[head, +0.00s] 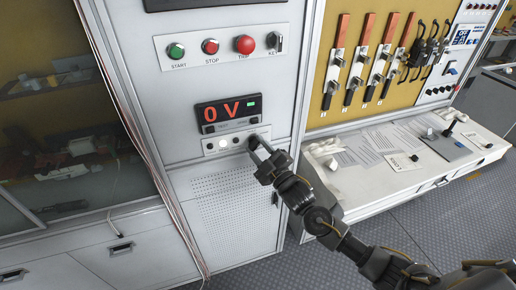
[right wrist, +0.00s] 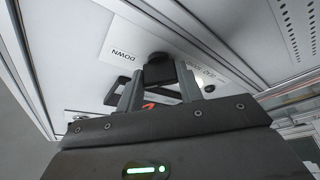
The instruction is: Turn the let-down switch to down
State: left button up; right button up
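The let-down switch (right wrist: 157,72) is a black knob on a white panel. In the right wrist view it sits between the two fingertips, with the DOWN label (right wrist: 130,51) beside it. My right gripper (right wrist: 158,80) has its fingers on both sides of the knob, apparently touching it. In the head view my right gripper (head: 257,145) is at the right end of the small white switch panel (head: 222,143), under the red "0 V" display (head: 228,112). The gripper hides the knob there, so its turn angle is hard to tell. My left gripper is not in view.
START (head: 176,50), STOP (head: 210,46) and TRIP (head: 245,44) buttons and a key switch (head: 277,42) are above the display. A perforated cabinet door (head: 230,205) is below. A white bench (head: 400,165) with papers stands to the right, under lever switches (head: 337,60).

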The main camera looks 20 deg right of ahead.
jog(key=c, duration=0.3)
jog(key=shift+f+m+t+h+b, duration=0.15)
jog(key=shift+m+t+h+b, duration=0.15)
jog(key=shift+m, duration=0.25)
jog(key=shift+f+m+t+h+b, duration=0.1)
jog(key=shift+f+m+h+b, duration=0.1)
jog(key=shift+m+b, duration=0.3)
jog(key=shift+c, duration=0.2)
jog(key=m, duration=0.1)
jog(key=m+h, duration=0.1)
jog(key=m, duration=0.1)
jog(key=shift+a+r+t, duration=0.1)
jog(key=shift+r+t, duration=0.15)
jog(key=shift+t, duration=0.05)
jog(key=o, duration=1)
